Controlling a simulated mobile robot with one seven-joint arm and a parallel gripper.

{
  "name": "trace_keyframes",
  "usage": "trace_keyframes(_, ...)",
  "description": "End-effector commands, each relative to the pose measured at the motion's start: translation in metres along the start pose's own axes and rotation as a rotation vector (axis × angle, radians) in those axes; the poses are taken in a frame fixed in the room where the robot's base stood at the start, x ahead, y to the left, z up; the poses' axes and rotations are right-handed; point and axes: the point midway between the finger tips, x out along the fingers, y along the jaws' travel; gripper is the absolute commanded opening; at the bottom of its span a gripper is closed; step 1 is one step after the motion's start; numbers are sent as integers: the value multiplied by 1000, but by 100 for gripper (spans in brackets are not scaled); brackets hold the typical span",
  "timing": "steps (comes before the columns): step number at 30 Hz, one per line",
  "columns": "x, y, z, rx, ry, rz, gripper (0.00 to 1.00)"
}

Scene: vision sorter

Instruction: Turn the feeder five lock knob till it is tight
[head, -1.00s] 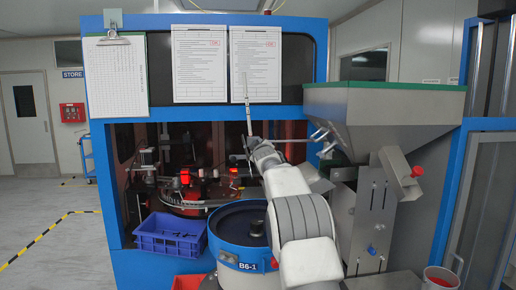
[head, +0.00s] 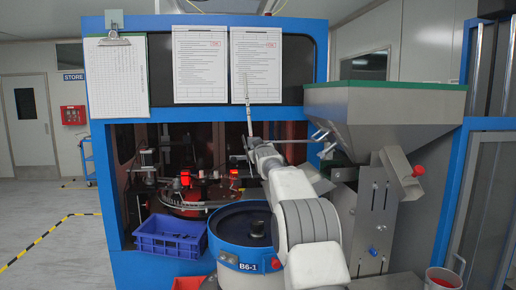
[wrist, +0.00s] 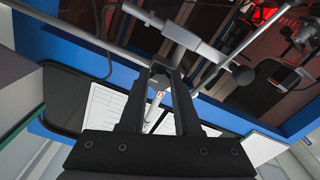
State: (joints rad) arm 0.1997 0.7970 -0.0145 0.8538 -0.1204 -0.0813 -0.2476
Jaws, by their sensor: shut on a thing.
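My gripper (wrist: 160,72) is in the wrist view, its two black fingers nearly together at the tips. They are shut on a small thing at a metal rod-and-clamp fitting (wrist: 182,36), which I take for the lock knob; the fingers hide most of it. In the head view my arm reaches up and away over the blue bowl feeder (head: 222,258), and its end is near a thin upright rod (head: 248,108). The gripper tips are too small and hidden there to make out. The knob's tightness cannot be seen.
A steel hopper (head: 385,115) stands close on the right of my arm. A blue bin (head: 172,240) is left of the bowl. The blue machine frame (head: 205,22) with hanging papers (head: 200,65) is behind. Open floor lies far left.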

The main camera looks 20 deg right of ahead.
Motion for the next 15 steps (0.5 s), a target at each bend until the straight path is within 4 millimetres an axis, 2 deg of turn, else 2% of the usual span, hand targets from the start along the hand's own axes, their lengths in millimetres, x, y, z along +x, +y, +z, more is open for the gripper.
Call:
trace_keyframes(8,0,-1,3,2,-6,-2,0)
trace_keyframes(9,0,-1,3,2,-6,-2,33)
trace_keyframes(11,0,-1,3,2,-6,-2,44)
trace_keyframes(15,0,-1,2,1,-4,-1,44)
